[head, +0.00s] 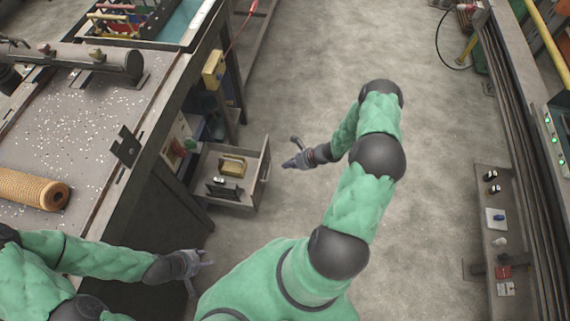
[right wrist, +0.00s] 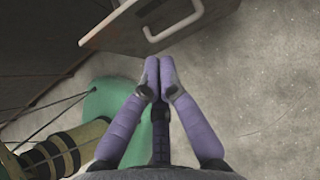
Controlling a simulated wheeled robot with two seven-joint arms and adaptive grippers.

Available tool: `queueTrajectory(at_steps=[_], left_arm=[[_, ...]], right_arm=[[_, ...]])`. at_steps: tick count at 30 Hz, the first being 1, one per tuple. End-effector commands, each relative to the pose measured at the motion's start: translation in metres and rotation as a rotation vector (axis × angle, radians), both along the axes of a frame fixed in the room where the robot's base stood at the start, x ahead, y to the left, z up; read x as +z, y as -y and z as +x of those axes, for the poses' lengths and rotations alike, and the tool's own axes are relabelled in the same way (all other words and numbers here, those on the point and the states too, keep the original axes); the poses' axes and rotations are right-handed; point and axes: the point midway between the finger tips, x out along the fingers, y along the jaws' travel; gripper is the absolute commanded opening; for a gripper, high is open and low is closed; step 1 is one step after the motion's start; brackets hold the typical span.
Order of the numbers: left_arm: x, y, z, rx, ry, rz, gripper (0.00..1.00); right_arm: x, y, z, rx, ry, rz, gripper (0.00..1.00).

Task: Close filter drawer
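The filter drawer (head: 261,183) is pulled out from the side of the workbench, with its inside visible from above. A yellowish item (head: 233,165) and a dark item with a white part (head: 223,190) lie in it. Its front panel and pale bar handle (right wrist: 174,23) show at the top of the right wrist view. My left gripper (head: 203,278) is low, in front of the bench and nearer than the drawer, also open and empty.
The bench top (head: 75,125) is strewn with pale bits and carries a mesh tube (head: 30,188) and a dark cylinder (head: 90,60). A yellow box (head: 213,69) is fixed at the bench corner. Open floor (head: 440,150) lies right of the drawer. A panel (head: 497,215) stands far right.

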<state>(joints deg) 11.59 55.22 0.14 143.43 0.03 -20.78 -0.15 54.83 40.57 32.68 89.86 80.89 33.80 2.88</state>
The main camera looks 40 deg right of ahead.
Motion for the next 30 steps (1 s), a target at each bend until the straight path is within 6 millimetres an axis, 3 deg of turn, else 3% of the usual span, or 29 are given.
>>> queueTrajectory(at_steps=[11,18,30], left_arm=[[-0.026,0.000,0.000,0.000,0.000,0.000,0.40],[-0.032,0.000,0.000,0.000,0.000,0.000,0.40],[-0.033,0.000,0.000,0.000,0.000,0.000,0.40]], right_arm=[[-0.053,-0.035,0.038,0.005,-0.001,0.002,0.00],[-0.048,-0.053,0.061,0.004,0.000,0.000,0.00],[-0.047,-0.057,0.066,0.002,-0.001,0.000,0.00]])
